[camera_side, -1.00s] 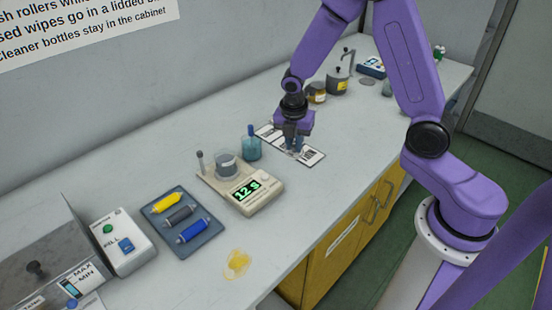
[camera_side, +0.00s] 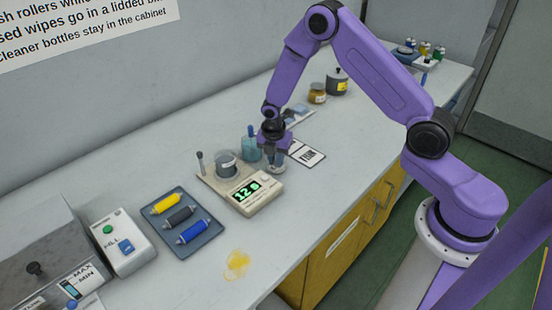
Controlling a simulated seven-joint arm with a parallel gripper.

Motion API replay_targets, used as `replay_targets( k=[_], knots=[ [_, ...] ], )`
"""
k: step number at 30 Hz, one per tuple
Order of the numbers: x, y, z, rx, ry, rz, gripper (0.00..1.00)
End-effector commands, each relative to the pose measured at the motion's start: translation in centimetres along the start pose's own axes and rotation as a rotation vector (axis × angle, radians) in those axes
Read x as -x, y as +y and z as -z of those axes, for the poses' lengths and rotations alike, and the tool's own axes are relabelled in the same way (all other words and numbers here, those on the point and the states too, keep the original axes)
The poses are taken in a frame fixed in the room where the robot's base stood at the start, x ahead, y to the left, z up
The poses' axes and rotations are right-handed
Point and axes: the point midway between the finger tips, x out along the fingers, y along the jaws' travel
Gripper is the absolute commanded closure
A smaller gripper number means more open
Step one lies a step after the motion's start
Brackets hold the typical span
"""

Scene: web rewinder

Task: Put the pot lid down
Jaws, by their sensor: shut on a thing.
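My gripper (camera_side: 275,165) points down just past the right edge of the scale, its fingers shut on a small greyish thing. It appears to be the pot lid, but its outline is too small and too covered by the fingers to be sure. A grey open-looking pot (camera_side: 226,163) stands on the cream scale (camera_side: 255,192), left of my gripper. I cannot tell whether the held thing touches the scale or the counter.
A tray (camera_side: 196,240) with yellow, grey and blue cylinders is at left. An orange spill (camera_side: 237,264) marks the front counter. A jar (camera_side: 317,93) and dark-lidded pot (camera_side: 338,82) stand behind.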

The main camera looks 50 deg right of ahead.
Motion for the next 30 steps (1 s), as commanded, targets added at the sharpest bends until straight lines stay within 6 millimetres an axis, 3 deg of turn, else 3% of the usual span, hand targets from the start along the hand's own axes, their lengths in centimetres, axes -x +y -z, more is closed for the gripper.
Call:
replay_targets(
  k=[12,13,15,25,30],
  knots=[
    [-0.5,0.0,0.1,0.002,0.0,0.0,1.0],
    [-0.4,0.0,0.1,0.002,0.0,-0.001,0.73],
    [-0.4,0.0,0.1,0.002,0.0,-0.001,0.57],
    [-0.2,0.0,0.1,0.001,0.0,-0.001,0.57],
    [1.5,0.1,0.0,0.002,-0.002,-0.005,0.57]
  ],
)
